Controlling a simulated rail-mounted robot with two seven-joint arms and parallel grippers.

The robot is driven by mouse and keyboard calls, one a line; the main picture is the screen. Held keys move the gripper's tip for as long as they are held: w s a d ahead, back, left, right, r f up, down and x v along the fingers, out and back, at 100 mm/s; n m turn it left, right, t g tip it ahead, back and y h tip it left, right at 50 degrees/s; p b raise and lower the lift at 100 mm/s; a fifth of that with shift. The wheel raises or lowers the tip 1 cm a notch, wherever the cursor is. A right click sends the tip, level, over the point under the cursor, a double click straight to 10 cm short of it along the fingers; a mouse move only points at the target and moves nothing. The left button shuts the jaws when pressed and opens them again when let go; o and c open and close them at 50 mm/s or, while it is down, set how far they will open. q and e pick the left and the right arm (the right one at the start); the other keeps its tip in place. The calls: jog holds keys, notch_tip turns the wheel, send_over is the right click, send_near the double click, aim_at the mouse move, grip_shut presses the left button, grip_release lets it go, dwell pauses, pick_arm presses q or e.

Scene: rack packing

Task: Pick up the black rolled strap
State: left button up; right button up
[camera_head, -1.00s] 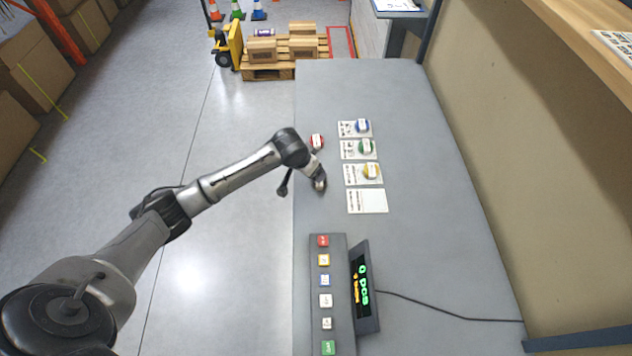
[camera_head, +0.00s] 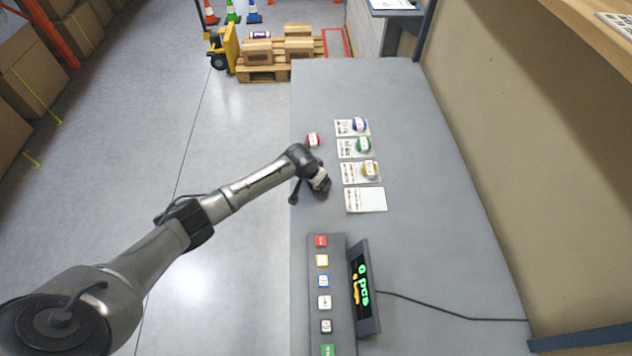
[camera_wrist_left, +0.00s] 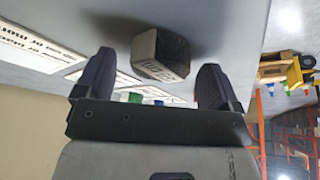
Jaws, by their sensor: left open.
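The black rolled strap (camera_wrist_left: 160,55) is a dark block with a pale side and a printed label. In the left wrist view it rests against the grey tabletop, in the gap between my two dark fingers. My left gripper (camera_wrist_left: 155,72) is open, with one finger on either side of the strap; I cannot tell whether they touch it. In the head view my left gripper (camera_head: 320,184) is low over the table near its left edge, and the strap is mostly hidden there. My right gripper is not in view.
A red roll (camera_head: 313,140) lies beyond the gripper. Blue (camera_head: 359,124), green (camera_head: 364,144) and yellow (camera_head: 370,169) rolls sit on white cards; the nearest card (camera_head: 366,200) is bare. A button panel (camera_head: 340,295) and display (camera_head: 361,285) stand nearer. The table's right side is mostly clear.

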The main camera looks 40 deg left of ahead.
pick_arm(q)
jog(key=shift+f, duration=0.1)
jog(key=shift+c, duration=0.4)
jog(key=c, duration=0.9)
jog(key=shift+c, duration=0.3)
